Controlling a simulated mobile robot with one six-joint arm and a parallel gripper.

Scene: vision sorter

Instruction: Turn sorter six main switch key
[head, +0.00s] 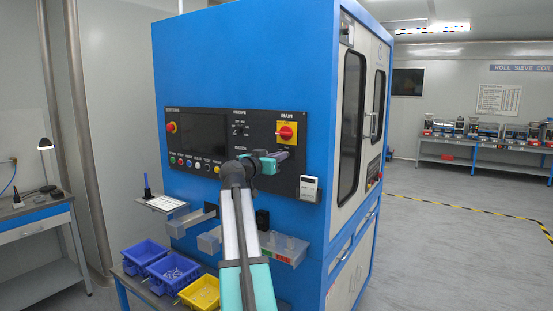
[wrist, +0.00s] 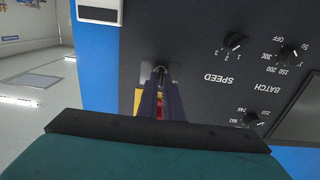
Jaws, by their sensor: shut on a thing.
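The blue sorter (head: 240,60) has a black control panel with a red main switch on a yellow plate (head: 286,132) under the label MAIN. My gripper (head: 284,155) reaches the panel just below this switch. In the wrist view, which shows the panel upside down, my gripper (wrist: 160,84) has its two dark fingers close together at a silver key lock (wrist: 160,70). The fingers are shut on the key, which they mostly hide. Its turn angle cannot be told. Red and yellow of the main switch show in the gap between the fingers.
Speed and batch knobs (wrist: 235,41) sit beside the fingers. A white box (head: 309,189) hangs at the panel's lower right corner. Blue bins (head: 145,254) and a yellow bin (head: 200,292) stand below. Open floor (head: 460,225) lies to the right.

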